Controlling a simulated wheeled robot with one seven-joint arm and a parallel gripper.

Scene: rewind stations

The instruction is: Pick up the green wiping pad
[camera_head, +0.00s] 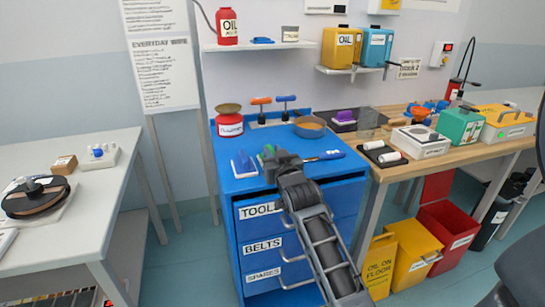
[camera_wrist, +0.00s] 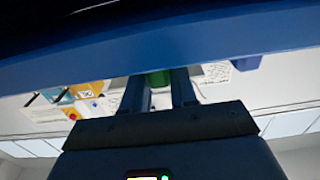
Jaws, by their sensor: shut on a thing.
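The green wiping pad (camera_head: 268,150) shows as a small patch of green at my gripper, over the top of the blue cabinet (camera_head: 248,183). In the wrist view the pad (camera_wrist: 158,79) is between my two fingers, and most of it is hidden. My gripper (camera_head: 270,155) is shut on it; it also shows in the wrist view (camera_wrist: 159,88). I cannot tell whether the pad is clear of the cabinet top. A blue-purple pad (camera_head: 243,164) lies just left of my gripper.
A blue-handled tool (camera_head: 325,156) lies to the right. A wooden bench (camera_head: 395,173) adjoins on the right; a white table (camera_head: 98,190) stands apart at left.

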